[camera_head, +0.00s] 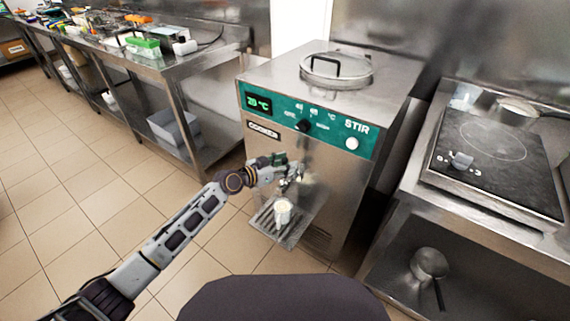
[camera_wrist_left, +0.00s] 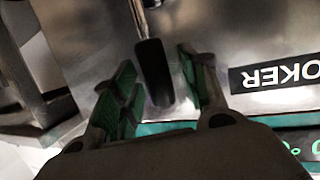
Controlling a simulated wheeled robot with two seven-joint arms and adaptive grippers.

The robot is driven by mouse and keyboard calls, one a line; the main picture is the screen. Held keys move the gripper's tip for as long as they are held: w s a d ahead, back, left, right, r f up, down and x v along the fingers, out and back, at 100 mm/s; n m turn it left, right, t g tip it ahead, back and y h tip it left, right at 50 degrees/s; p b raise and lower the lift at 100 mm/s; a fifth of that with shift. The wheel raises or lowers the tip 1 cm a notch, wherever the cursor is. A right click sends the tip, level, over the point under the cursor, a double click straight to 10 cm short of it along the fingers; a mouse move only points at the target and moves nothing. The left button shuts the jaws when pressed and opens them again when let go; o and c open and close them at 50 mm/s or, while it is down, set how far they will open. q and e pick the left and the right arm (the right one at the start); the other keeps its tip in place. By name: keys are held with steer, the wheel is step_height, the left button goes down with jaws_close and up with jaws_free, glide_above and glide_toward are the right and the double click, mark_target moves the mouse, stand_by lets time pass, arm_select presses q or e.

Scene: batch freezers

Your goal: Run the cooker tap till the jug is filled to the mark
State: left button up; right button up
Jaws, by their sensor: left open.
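The cooker (camera_head: 300,150) is a steel cabinet with a green panel reading STIR. Its tap (camera_head: 300,179) sticks out of the front below the panel. A small pale jug (camera_head: 283,213) stands on the drip tray (camera_head: 290,238) below the tap; its mark and liquid level are too small to make out. My left gripper (camera_head: 288,165) is at the tap. In the left wrist view my left gripper (camera_wrist_left: 163,85) is open, with the dark tap handle (camera_wrist_left: 154,72) between its green-padded fingers. I cannot tell whether they touch it. My right gripper is out of view.
A round lid with a handle (camera_head: 335,67) tops the cooker. A steel counter with a black hob (camera_head: 490,150) stands to the right, a saucepan (camera_head: 429,265) on its lower shelf. A cluttered steel table (camera_head: 140,58) stands at the left. Tiled floor lies clear between.

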arm_select(q)
steer(key=v, duration=1.1)
steer(key=shift+s+a+r, duration=0.15)
steer(key=shift+a+r, duration=0.05)
steer(key=shift+a, duration=0.1)
stand_by(1.2)
